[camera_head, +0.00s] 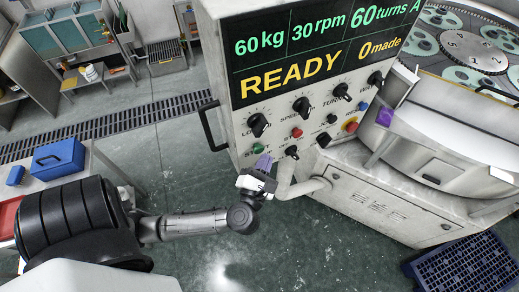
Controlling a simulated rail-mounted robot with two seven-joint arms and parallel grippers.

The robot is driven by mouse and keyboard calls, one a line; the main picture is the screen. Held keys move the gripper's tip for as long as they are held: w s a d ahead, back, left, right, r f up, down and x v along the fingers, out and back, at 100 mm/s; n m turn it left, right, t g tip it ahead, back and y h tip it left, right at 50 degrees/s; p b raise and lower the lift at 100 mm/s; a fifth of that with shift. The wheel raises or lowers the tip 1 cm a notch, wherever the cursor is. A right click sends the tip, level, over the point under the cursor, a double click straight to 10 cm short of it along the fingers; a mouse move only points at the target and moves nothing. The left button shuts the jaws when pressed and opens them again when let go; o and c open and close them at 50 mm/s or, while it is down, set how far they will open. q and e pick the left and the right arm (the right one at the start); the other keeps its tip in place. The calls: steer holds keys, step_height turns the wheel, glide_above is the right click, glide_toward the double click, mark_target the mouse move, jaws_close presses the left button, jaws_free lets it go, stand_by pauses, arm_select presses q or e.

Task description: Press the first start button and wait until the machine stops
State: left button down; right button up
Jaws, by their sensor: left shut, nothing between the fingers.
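The control panel (275,122) of the machine stands in the middle. Its display (300,50) reads "60 kg", "30 rpm", "60 turns A", "READY" and "0 made". A green button (257,148) sits at the panel's lower left, with a partly hidden label beginning "ST" below it. My left gripper (263,163), with purple fingertips, is shut and empty just below this button, pointing up at the panel. I cannot tell whether it touches the panel. My right gripper is not clearly in view.
Black knobs (302,105), a red button (297,132) and a red-and-yellow button (351,125) share the panel. A small purple piece (385,116) shows at its right edge. The lapping plate (470,50) lies behind. A blue toolbox (58,159) is left; a dark blue crate (465,265) stands lower right.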

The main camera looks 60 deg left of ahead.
arm_select(q)
steer(key=shift+a, duration=0.25)
steer(key=shift+a, duration=0.15)
stand_by(0.3)
